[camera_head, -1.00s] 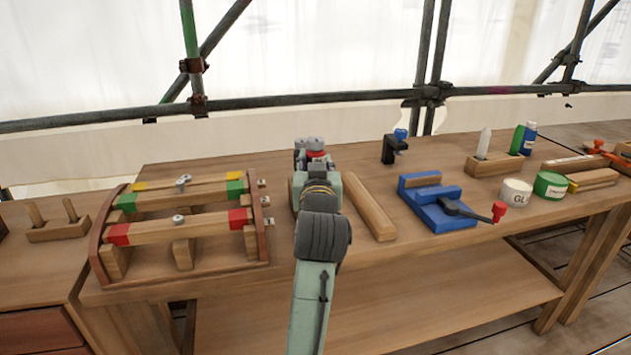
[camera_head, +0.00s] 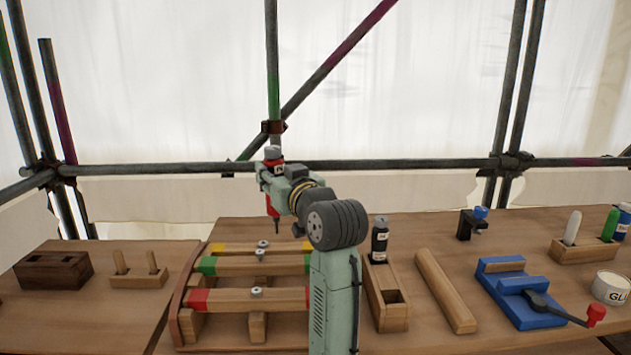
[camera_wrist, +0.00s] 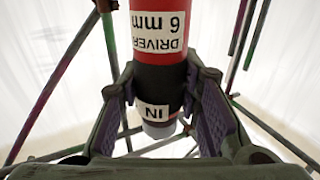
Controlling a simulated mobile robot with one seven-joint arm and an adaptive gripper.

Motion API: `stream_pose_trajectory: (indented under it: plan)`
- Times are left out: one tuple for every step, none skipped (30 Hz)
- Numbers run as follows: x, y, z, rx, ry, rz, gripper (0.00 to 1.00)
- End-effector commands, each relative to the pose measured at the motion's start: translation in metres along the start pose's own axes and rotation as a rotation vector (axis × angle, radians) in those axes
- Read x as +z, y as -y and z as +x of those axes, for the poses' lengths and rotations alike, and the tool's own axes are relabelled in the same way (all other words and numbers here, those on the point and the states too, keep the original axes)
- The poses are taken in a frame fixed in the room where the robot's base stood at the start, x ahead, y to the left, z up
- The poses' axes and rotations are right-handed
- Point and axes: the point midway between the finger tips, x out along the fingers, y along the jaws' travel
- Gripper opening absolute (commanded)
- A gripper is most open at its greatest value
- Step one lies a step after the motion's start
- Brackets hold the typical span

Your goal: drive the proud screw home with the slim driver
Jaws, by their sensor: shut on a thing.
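My gripper (camera_head: 270,177) is raised above the wooden frame and shut on a red and black driver (camera_head: 273,207). The driver hangs upright, with its grey cap up and dark bit down, clear of the frame. In the wrist view the held driver (camera_wrist: 157,55) reads "DRIVER 6 mm" and "IN". A second driver (camera_head: 380,240), black with a small unreadable label, stands in the wooden rack (camera_head: 394,322) right of my arm. The frame's rails carry grey screws: a front one (camera_head: 257,292) and two further back (camera_head: 261,249). I cannot tell which is proud.
My arm hides the frame's right end. A wood bar (camera_head: 445,290), a blue vise (camera_head: 520,295) and a glue pot (camera_head: 611,288) lie to the right. A peg block (camera_head: 138,278) and a dark block (camera_head: 53,271) sit left. Scaffold poles (camera_head: 390,164) cross behind the bench.

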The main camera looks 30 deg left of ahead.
Motion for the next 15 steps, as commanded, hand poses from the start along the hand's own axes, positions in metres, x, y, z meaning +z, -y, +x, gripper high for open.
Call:
stream_pose_trajectory:
  plan:
    - [-0.009,0.007,0.003,-0.030,0.000,0.000,0.00]
    - [-0.010,0.012,0.005,-0.047,0.002,0.001,0.00]
    - [-0.012,0.018,0.006,-0.067,0.003,0.002,0.00]
    - [-0.013,0.021,0.007,-0.079,0.004,0.003,0.00]
    - [-0.014,0.024,0.008,-0.089,0.005,0.004,0.00]
    - [-0.015,0.026,0.009,-0.100,0.006,0.004,0.00]
    - [-0.015,0.028,0.010,-0.105,0.007,0.005,0.00]
    - [-0.015,0.029,0.010,-0.108,0.007,0.005,0.00]
    - [-0.014,0.030,0.010,-0.112,0.008,0.005,0.00]
    - [-0.014,0.030,0.010,-0.113,0.008,0.005,0.00]
    - [-0.013,0.030,0.010,-0.113,0.008,0.005,0.00]
    - [-0.012,0.030,0.010,-0.113,0.008,0.005,0.00]
    - [-0.011,0.030,0.010,-0.113,0.008,0.005,0.00]
    - [-0.010,0.030,0.010,-0.113,0.008,0.005,0.00]
    - [-0.009,0.030,0.010,-0.112,0.007,0.005,0.00]
